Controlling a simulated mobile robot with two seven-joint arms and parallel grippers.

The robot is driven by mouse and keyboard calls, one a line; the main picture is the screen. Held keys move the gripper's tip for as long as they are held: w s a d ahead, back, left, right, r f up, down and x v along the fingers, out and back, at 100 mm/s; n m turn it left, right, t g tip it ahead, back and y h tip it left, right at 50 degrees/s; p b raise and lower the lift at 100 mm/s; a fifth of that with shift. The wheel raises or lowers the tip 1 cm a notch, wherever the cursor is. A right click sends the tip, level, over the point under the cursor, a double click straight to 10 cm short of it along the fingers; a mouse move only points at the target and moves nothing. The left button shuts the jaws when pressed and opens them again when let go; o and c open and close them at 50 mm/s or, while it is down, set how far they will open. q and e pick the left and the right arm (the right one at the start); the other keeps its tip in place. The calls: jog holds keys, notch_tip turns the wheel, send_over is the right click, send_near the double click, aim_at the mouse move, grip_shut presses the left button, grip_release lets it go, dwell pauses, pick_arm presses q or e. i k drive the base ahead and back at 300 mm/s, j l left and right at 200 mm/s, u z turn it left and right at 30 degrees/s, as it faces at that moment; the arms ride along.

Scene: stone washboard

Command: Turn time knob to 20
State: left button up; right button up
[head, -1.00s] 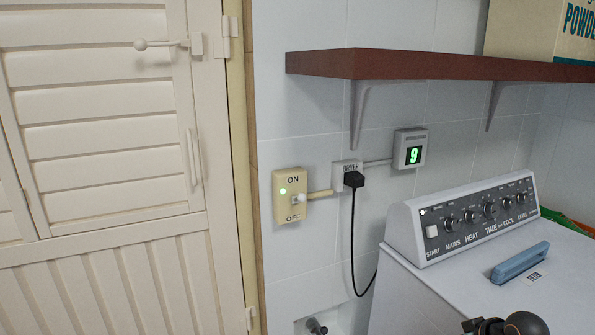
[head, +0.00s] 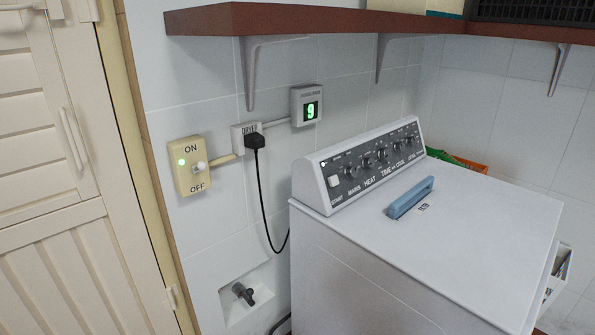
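The time knob (head: 382,154) is a small dark knob in the row on the sloped control panel (head: 372,158) of the white dryer, above the word TIME. Its pointer setting is too small to read. The dryer (head: 400,240) stands against the tiled wall, right of centre. Neither of my grippers is in the head view.
A yellow ON/OFF switch (head: 189,165) with a green light is on the wall. A display (head: 307,105) reads 9. A black plug (head: 254,142) has a hanging cord. A blue handle (head: 410,197) sits on the dryer top. A brown shelf (head: 300,20) overhangs the panel.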

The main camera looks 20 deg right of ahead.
aim_at(384, 154)
jog(key=z, duration=1.5)
jog(key=i+j+u, duration=0.2)
jog(key=k+j, duration=0.05)
jog(key=k, duration=0.05)
